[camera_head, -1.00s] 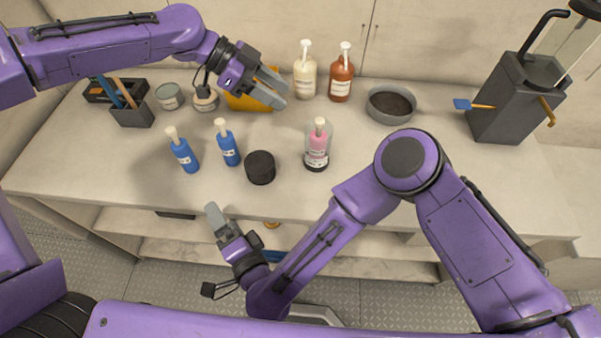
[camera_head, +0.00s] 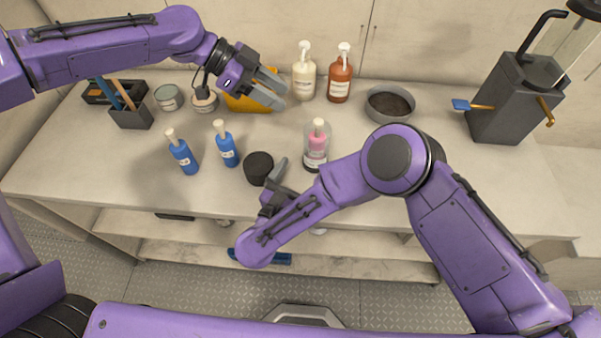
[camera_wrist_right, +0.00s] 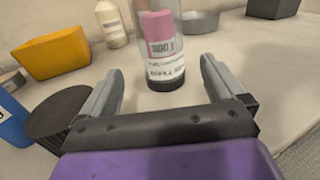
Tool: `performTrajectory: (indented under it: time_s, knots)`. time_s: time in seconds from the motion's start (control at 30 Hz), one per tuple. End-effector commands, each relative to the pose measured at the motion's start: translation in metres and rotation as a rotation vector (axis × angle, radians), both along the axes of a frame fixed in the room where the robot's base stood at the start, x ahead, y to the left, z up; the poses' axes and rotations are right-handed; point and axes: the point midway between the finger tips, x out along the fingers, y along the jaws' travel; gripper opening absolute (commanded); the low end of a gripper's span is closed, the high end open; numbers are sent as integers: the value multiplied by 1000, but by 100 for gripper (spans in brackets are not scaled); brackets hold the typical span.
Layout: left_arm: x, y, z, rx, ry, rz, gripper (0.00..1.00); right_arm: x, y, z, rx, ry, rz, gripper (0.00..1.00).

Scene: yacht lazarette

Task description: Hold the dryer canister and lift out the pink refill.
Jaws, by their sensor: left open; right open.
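The dryer canister (camera_head: 307,158) is a clear cylinder with a dark base, standing upright on the counter. The pink refill (camera_head: 317,143) sits inside it, with a pale cap at the top. In the right wrist view the canister (camera_wrist_right: 166,83) stands ahead, between and beyond the fingers, its top cut off by the frame; the refill (camera_wrist_right: 158,28) shows pink above a white label. My right gripper (camera_head: 276,180) is open and empty at the counter's front, beside the black round lid. My left gripper (camera_head: 277,88) is open over the orange bin, behind and left of the canister.
The black round lid (camera_head: 258,168) lies left of the canister. Two blue bottles (camera_head: 184,157) (camera_head: 228,150) stand further left. Cream (camera_head: 304,80) and brown (camera_head: 340,82) pump bottles and a grey bowl (camera_head: 372,106) stand behind. The orange bin (camera_head: 240,104) is under my left gripper.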

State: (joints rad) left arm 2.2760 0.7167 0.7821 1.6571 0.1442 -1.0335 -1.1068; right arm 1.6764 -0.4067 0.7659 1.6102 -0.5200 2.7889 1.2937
Motion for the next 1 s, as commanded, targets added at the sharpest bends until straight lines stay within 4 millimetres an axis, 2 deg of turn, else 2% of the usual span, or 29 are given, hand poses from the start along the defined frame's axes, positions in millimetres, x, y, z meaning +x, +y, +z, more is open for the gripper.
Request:
performTrajectory:
  time_s: [0.13, 0.27, 0.4, 0.6, 0.77, 1.0]
  knots:
    - [0, 0, 0, 0, 0, 0, 43, 6, -3, -1, 42, -20, -16, 97]
    - [0, 0, 0, 0, 0, 0, 43, 23, -11, 0, 41, -20, -16, 97]
    - [0, 0, 0, 0, 0, 0, 43, 53, -24, -1, 41, -17, -17, 97]
    - [0, 0, 0, 0, 0, 0, 43, 85, -37, -2, 44, -14, -16, 97]
    - [0, 0, 0, 0, 0, 0, 43, 95, -42, -2, 42, -14, -13, 97]
    - [0, 0, 0, 0, 0, 0, 43, 96, -42, -2, 42, -14, -12, 97]
